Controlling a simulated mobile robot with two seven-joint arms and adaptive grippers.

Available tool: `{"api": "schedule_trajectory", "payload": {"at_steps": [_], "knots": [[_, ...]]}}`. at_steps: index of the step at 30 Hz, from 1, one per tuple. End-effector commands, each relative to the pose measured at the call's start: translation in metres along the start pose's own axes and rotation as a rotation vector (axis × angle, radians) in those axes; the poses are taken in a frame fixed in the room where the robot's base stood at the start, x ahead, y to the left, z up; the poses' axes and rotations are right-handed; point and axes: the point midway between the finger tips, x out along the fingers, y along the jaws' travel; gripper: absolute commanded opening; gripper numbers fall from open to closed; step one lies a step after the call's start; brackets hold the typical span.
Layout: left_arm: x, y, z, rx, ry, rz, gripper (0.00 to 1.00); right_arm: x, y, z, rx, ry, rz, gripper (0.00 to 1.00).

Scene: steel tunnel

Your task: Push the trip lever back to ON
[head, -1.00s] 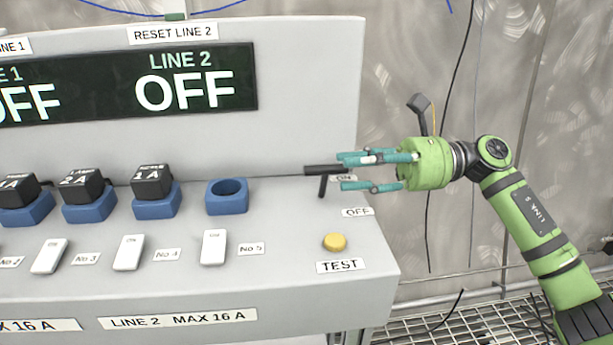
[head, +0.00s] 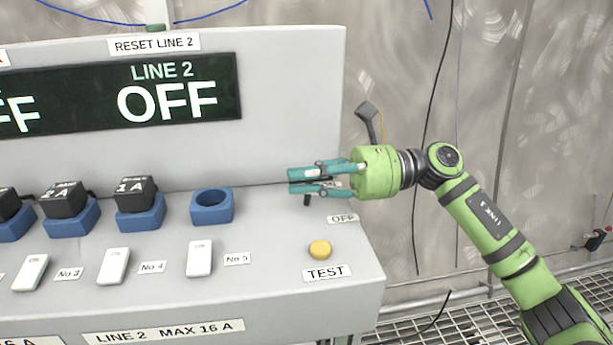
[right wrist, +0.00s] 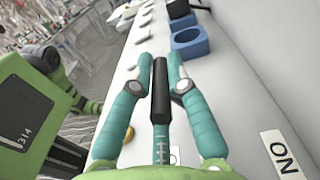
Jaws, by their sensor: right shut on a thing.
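The trip lever is a black bar with a short black stem (head: 307,200) on the right end of the console's sloped top. In the right wrist view the black bar (right wrist: 160,92) lies between the fingers. My right gripper (head: 305,181) has its teal fingers closed around the lever bar, one above and one below, hiding most of it. It also shows in the right wrist view (right wrist: 160,75). An OFF label (head: 343,219) is in front of the lever. The ON label (right wrist: 283,160) shows in the right wrist view. My left gripper is out of view.
The display (head: 120,92) reads LINE 2 OFF. A yellow TEST button (head: 319,250) is in front of the lever. An empty blue socket (head: 211,206) is to its left, with blue sockets holding black plugs further left. White switches (head: 199,258) line the front.

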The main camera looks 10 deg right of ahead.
Motion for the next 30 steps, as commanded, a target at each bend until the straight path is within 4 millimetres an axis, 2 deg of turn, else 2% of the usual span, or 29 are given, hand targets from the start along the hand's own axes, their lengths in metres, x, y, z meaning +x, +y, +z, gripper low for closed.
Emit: {"api": "schedule_trajectory", "payload": {"at_steps": [5, 12, 18, 30], "knots": [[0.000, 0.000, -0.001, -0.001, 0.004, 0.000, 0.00, 0.000, -0.004, 0.004, 0.031, 0.000, -0.001, 0.00], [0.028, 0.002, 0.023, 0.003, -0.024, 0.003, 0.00, -0.001, -0.021, 0.008, 0.241, -0.001, -0.002, 0.00], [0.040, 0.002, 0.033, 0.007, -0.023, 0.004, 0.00, -0.001, -0.029, 0.006, 0.355, -0.002, -0.002, 0.00], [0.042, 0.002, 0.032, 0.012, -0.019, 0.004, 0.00, -0.001, -0.029, 0.006, 0.363, -0.005, -0.002, 0.00]]}}
